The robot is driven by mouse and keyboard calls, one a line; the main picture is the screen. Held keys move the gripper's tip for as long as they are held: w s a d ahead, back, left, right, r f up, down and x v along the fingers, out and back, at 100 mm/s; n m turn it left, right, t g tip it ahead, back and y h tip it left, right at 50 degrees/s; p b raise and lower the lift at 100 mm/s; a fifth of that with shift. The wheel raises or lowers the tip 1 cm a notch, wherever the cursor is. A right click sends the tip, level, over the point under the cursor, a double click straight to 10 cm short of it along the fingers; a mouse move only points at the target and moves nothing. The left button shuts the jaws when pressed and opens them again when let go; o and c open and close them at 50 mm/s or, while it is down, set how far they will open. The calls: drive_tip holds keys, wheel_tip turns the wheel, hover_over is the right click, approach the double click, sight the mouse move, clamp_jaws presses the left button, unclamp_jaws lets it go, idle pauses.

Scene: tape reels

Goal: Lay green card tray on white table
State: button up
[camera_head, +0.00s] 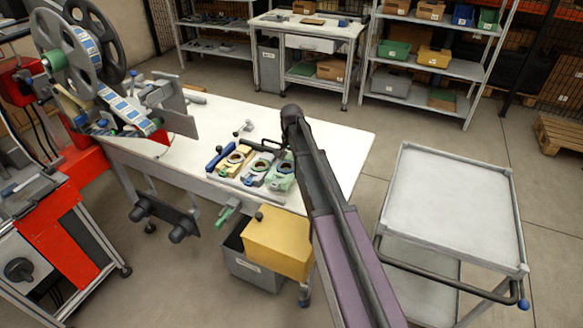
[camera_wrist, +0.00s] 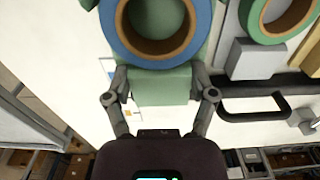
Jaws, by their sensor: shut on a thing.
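The green card tray (camera_wrist: 160,88) carries a reel with a blue outer ring (camera_wrist: 196,40) and a brown inner ring in the wrist view. My gripper (camera_wrist: 157,80) is shut on the tray, one finger at each side. In the head view the green tray (camera_head: 281,182) shows beside my arm, near the front edge of the white table (camera_head: 335,130). White tabletop lies under the tray in the wrist view. I cannot tell whether the tray touches it. My gripper's fingers are mostly hidden in the head view.
Left of the green tray are a grey tray (camera_head: 254,177) and a yellow tray (camera_head: 232,160) with reels. A black handle (camera_wrist: 252,117) is close on the right. The tabletop behind is clear. A grey cart (camera_head: 455,200) stands right; a yellow bin (camera_head: 277,243) is below.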

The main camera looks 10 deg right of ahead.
drive_tip(key=shift+w+d, duration=0.15)
drive_tip(key=shift+w, duration=0.05)
drive_tip(key=shift+f, duration=0.15)
drive_tip(key=shift+f+b, duration=1.65)
drive_tip(key=shift+b, duration=0.15)
drive_tip(key=shift+f, duration=0.15)
drive_tip(key=o, duration=1.2)
wheel_tip(320, 180, up, 12)
drive_tip(key=p, duration=1.2)
drive_tip(key=shift+r, duration=0.2)
